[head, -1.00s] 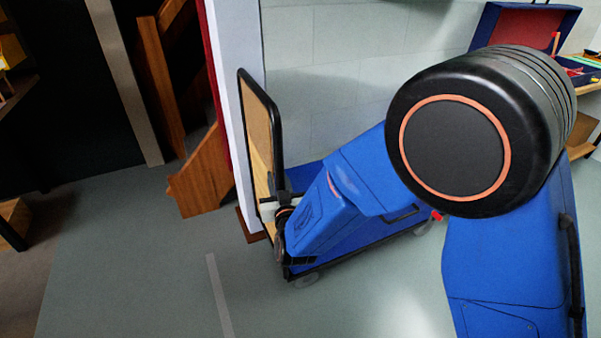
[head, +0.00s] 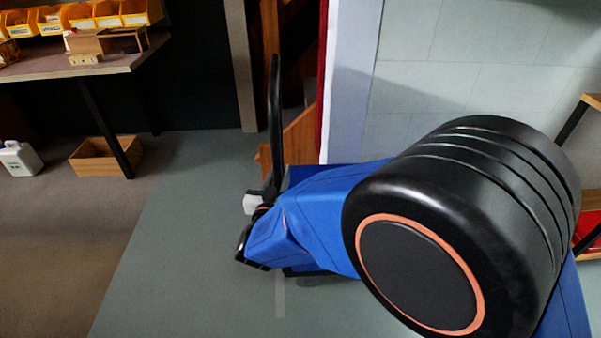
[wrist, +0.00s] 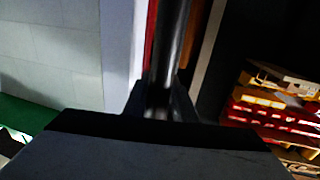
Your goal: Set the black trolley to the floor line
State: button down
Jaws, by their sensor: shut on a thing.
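The black trolley's upright handle (head: 274,110) shows almost edge-on in the head view, left of the white wall edge. Its low deck is mostly hidden behind my blue arm. My gripper (head: 254,205) is shut on the handle near its lower part. In the wrist view a dark handle bar (wrist: 167,55) rises from between the fingers of my gripper (wrist: 160,108). The pale floor line (head: 280,296) shows as a short strip below the trolley in the head view. Its far part is hidden, so I cannot tell how the wheels lie against it.
A workbench (head: 105,68) with yellow bins (head: 95,15) stands at the back left. Below it are a wooden box (head: 105,156) and a white jug (head: 19,160). Wooden stairs (head: 300,140) stand behind the trolley. The floor to its left is clear.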

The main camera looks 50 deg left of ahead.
jog(key=shift+s+a, duration=0.8)
jog(key=shift+s, duration=0.25)
jog(key=c, duration=1.6)
grip_release()
jog(key=shift+o, duration=0.2)
jog(key=v, duration=1.7)
jog(key=shift+d, duration=0.15)
